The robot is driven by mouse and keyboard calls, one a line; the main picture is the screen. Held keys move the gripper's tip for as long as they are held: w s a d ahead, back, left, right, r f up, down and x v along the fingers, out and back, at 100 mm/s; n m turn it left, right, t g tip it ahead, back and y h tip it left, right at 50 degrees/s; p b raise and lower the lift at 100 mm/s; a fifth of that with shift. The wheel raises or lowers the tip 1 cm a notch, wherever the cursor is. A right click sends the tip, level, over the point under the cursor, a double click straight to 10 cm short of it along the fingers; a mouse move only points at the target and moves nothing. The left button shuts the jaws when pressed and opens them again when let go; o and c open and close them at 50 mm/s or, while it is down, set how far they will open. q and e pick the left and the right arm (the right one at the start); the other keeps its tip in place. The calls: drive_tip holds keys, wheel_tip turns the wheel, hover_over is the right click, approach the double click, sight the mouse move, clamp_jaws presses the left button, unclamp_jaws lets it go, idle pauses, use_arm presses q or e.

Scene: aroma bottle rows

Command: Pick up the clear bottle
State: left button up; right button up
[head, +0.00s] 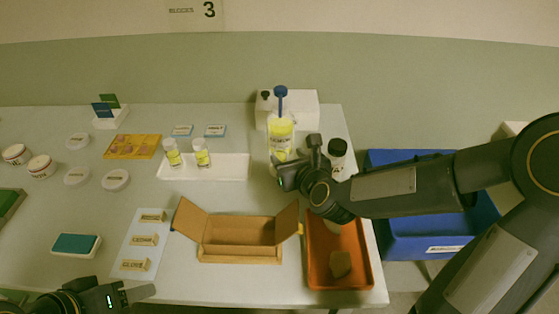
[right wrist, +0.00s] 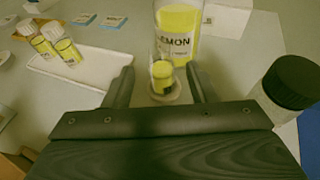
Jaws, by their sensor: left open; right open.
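A tall clear bottle with a yellow LEMON label (right wrist: 178,32) stands ahead of my right gripper (right wrist: 160,82) in the right wrist view. In the head view this bottle (head: 281,128) has a blue top. A dark-capped, pale bottle (head: 337,160) stands right of my right gripper (head: 298,160). My left gripper (head: 118,295) is open and empty at the lower left.
Two small yellow-labelled bottles (head: 187,155) stand on a white tray (head: 232,170). An open cardboard box (head: 240,252), an orange tray (head: 320,272) and a blue bin (head: 425,240) lie nearer. A white box (head: 300,105) stands behind the tall bottle.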

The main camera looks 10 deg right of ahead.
sight(282, 151)
drive_tip(key=shift+p+x, duration=0.35)
drive_tip(key=shift+x, duration=2.3)
clamp_jaws()
